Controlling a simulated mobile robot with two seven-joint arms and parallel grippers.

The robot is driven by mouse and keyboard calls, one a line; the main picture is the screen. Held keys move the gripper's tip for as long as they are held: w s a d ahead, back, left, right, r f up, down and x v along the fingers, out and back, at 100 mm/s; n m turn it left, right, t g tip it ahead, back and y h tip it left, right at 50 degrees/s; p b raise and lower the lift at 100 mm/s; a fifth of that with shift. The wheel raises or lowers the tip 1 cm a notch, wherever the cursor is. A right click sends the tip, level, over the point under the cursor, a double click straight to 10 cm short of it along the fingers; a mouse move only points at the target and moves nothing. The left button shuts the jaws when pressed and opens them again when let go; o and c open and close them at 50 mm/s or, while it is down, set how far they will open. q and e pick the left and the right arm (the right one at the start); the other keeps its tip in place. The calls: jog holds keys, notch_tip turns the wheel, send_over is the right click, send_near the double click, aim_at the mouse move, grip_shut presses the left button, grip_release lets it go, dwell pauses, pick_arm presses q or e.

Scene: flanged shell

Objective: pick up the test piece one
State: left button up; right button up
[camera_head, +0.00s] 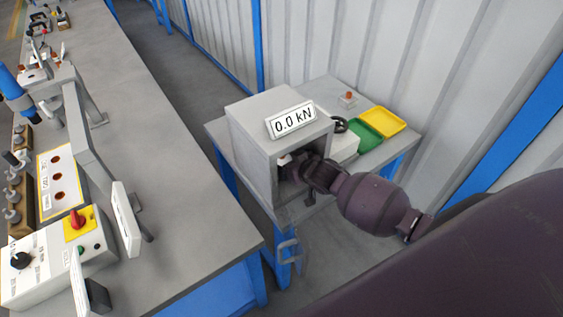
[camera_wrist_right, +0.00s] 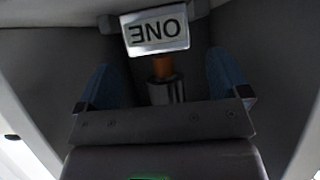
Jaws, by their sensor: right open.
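In the right wrist view a white plate reading "ONE" (camera_wrist_right: 155,30) shows upside down. Just below it is a small piece with an orange part (camera_wrist_right: 163,66) and a grey metal cylinder (camera_wrist_right: 165,90), which I take for test piece one. My right gripper (camera_wrist_right: 163,78) is open, with one blue finger on each side of the piece and gaps on both sides. In the head view my right gripper (camera_head: 297,165) reaches into the open front of a grey box (camera_head: 258,150); the piece is hidden there. My left gripper is not in view.
The box has a "0.0 kN" display (camera_head: 293,120) and stands on a blue-legged table (camera_head: 217,128). Green (camera_head: 362,136) and yellow (camera_head: 382,121) trays lie behind it. A long bench (camera_head: 165,150) with a control box (camera_head: 55,262) and fixtures is at left. The box walls closely surround the gripper.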

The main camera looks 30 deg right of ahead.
aim_at(284, 159)
jog(key=shift+x, duration=1.8)
jog(key=shift+r, duration=0.1)
jog(key=c, duration=1.6)
jog(key=shift+w+r, duration=0.1)
jog(key=shift+r, duration=0.05)
